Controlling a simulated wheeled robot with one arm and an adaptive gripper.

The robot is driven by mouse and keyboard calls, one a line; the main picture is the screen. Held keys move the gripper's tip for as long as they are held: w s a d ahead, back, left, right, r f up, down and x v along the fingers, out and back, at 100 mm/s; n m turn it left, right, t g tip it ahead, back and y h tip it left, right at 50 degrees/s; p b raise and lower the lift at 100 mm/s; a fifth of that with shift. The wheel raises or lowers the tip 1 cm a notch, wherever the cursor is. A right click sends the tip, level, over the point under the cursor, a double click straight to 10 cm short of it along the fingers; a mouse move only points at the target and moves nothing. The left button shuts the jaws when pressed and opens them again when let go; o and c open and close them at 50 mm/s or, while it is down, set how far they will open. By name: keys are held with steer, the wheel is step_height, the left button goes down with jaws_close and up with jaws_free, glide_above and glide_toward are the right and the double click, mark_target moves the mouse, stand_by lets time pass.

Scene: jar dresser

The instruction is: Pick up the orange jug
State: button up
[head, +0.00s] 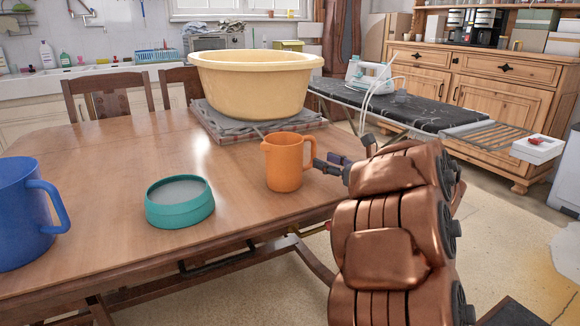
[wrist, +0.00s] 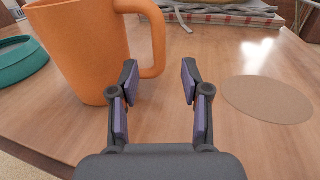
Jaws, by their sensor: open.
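The orange jug (head: 285,163) stands upright on the wooden table near its right edge in the head view. In the wrist view the jug (wrist: 84,55) fills the upper left, with its handle (wrist: 158,40) just beyond my fingertips. My gripper (wrist: 160,82) is open and empty. Its left finger looks close to the lower end of the handle; I cannot tell whether they touch. In the head view my gripper (head: 333,167) is beside the jug on its right, partly hidden by my copper arm.
The wooden table (head: 110,180) also holds a blue jug (head: 24,212), a teal round container (head: 180,202) and a cream basin (head: 255,82) on folded cloths. A flat tan disc (wrist: 267,99) lies right of my gripper. An ironing board (head: 410,112) stands behind.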

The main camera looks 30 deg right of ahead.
mark_target(313, 157)
steer(key=w, duration=0.2)
steer(key=w+a+b, duration=0.1)
steer(key=w, duration=0.1)
steer(key=shift+w+f, duration=0.1)
steer(key=shift+f, duration=0.2)
steer(key=shift+w+a+r, duration=0.1)
steer(key=shift+w, duration=0.45)
jaws_close()
